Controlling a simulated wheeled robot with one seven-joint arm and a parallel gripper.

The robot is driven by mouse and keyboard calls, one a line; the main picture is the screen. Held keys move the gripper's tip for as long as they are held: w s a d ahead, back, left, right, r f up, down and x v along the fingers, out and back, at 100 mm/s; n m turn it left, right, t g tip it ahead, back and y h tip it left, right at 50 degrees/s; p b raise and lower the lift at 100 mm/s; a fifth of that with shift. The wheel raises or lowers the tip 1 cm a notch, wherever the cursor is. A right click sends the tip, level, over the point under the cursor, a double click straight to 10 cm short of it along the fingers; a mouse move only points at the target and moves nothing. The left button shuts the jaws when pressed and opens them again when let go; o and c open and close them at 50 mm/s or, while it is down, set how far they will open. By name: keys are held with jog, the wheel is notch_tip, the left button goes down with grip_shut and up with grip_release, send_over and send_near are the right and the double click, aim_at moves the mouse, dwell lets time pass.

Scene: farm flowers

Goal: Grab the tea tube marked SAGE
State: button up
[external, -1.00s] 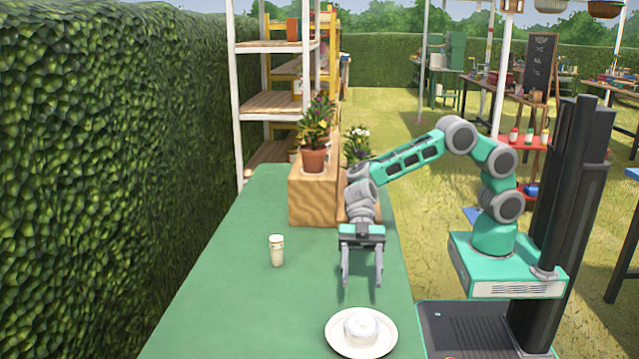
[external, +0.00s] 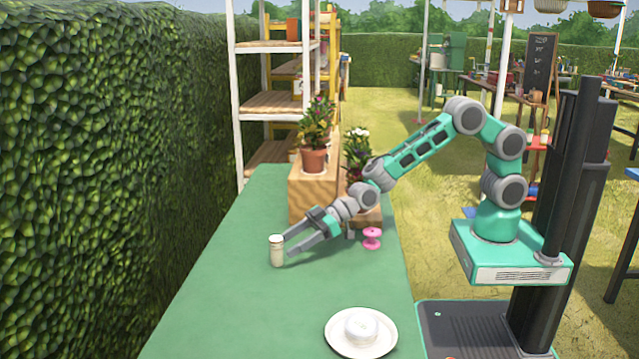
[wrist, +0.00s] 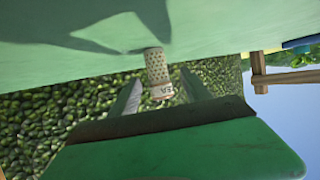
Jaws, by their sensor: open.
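A small pale tube (external: 277,252) with a light cap stands upright on the green table near its left side. In the wrist view the tube (wrist: 157,65) looks beige and dotted, with the letters "EA" visible at its capped end; the word SAGE cannot be read. My gripper (external: 288,247) is open and low over the table, pointing left, with its fingertips at the tube's right side. In the wrist view the tube appears between the two fingers, beyond or at their tips; I cannot tell whether they touch it.
A pink spool-shaped object (external: 372,238) stands near the table's right edge, by the forearm. A wooden block (external: 313,196) with a potted plant (external: 314,160) is behind the gripper. A white plate (external: 337,345) with a round white item lies in front. A hedge (external: 110,180) borders the left.

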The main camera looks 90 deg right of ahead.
aim_at(274, 255)
jog(key=x, duration=0.7)
jog(key=shift+w, duration=0.25)
jog(key=shift+c, duration=0.5)
grip_shut()
